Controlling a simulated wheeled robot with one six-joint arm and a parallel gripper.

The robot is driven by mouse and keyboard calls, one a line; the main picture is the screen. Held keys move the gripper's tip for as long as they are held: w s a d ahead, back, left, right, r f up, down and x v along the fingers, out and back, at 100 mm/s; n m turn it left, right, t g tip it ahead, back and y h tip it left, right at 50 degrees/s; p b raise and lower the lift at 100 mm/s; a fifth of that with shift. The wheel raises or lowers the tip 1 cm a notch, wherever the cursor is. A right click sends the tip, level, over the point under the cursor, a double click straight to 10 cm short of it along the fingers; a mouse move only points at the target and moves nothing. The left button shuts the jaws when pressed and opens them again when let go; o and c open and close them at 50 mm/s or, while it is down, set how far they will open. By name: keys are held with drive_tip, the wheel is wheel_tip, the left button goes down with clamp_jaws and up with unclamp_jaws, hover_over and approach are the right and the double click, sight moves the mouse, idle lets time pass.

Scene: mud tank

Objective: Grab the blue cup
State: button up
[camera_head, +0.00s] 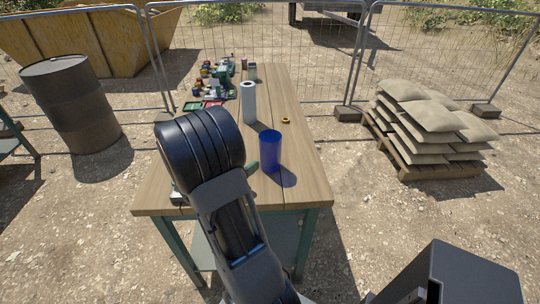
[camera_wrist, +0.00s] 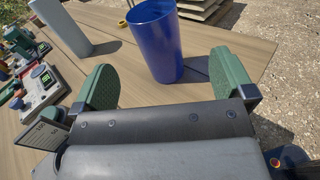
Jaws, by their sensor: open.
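The blue cup (camera_head: 270,151) stands upright on the wooden table, right of my arm in the head view. In the wrist view the blue cup (camera_wrist: 156,42) stands just beyond my gripper (camera_wrist: 168,84), with its top near the upper edge of the picture. My gripper's two green fingers are spread wide, with nothing between them. The cup is ahead of the fingertips and appears apart from them. In the head view my arm hides most of the gripper; a green finger part shows left of the cup.
On the wooden table (camera_head: 301,180), a white cylinder (camera_head: 248,103) stands behind the cup, with a small yellow ring (camera_head: 286,120) to its right. Several tools and small boxes (camera_head: 217,80) crowd the far left. Sandbags (camera_head: 425,120) on a pallet and a barrel (camera_head: 69,105) stand off the table.

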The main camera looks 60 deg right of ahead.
sight(263, 142)
drive_tip(key=shift+n, duration=0.4)
drive_tip(key=x, duration=0.5)
drive_tip(key=p+x, duration=0.1)
drive_tip(key=x, duration=0.2)
drive_tip(key=shift+w+d+r, duration=0.1)
drive_tip(key=shift+w, duration=0.25)
drive_tip(key=shift+w+p+x, duration=0.15)
drive_tip(key=shift+p+x, duration=0.2)
drive_tip(key=shift+x, duration=1.2)
drive_tip(key=shift+w+p+x, duration=0.1)
drive_tip(key=shift+p+x, duration=0.2)
drive_tip(key=shift+x, duration=1.25)
drive_tip(key=shift+c, duration=0.4)
drive_tip(key=c, duration=0.9)
drive_tip(key=shift+o, duration=0.2)
